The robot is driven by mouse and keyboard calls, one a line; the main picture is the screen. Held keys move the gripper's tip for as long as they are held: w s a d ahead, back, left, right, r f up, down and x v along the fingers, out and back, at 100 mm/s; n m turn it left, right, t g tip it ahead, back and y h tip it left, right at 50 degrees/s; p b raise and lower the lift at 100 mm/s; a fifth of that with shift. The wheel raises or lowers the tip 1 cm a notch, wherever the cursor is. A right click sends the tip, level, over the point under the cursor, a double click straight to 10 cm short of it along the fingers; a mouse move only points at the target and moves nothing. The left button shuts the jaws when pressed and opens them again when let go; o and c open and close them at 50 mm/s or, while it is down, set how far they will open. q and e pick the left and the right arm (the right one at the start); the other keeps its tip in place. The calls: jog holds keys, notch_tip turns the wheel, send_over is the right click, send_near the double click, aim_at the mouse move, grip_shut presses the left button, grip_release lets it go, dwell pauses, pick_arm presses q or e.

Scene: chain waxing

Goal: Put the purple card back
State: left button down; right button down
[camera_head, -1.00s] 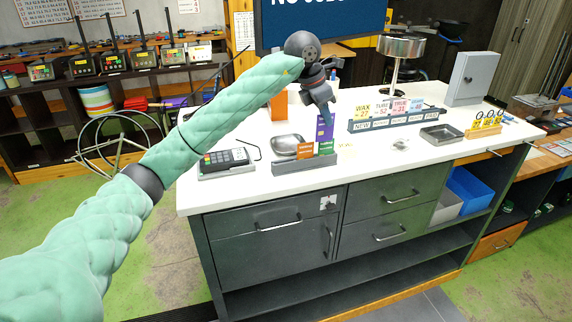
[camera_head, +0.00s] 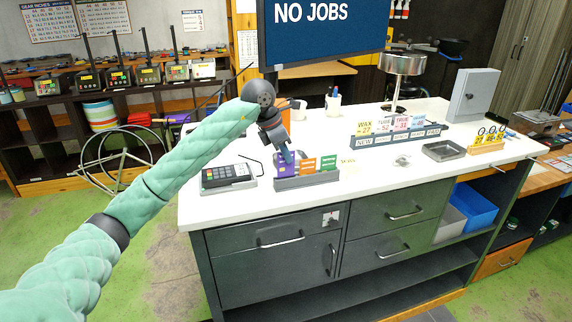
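The purple card (camera_head: 283,169) stands in the left part of a small grey rack (camera_head: 307,180) on the white counter. An orange card (camera_head: 308,166) and a green card (camera_head: 328,162) stand to its right in the same rack. My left gripper (camera_head: 287,156) points down at the top of the purple card, with its fingers shut on the card's upper edge as far as I can see. The fingers hide part of that edge. My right gripper is not in view.
A card terminal (camera_head: 227,175) sits left of the rack. The counter's front edge is close below the rack.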

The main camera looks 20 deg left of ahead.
aim_at(292, 175)
pick_arm(q)
notch_tip(292, 175, down, 3)
jog(key=shift+r, duration=0.2)
jog(key=shift+f, duration=0.35)
jog(key=shift+f+b, duration=0.1)
jog(key=shift+b, duration=0.2)
jog(key=c, duration=1.7)
grip_release()
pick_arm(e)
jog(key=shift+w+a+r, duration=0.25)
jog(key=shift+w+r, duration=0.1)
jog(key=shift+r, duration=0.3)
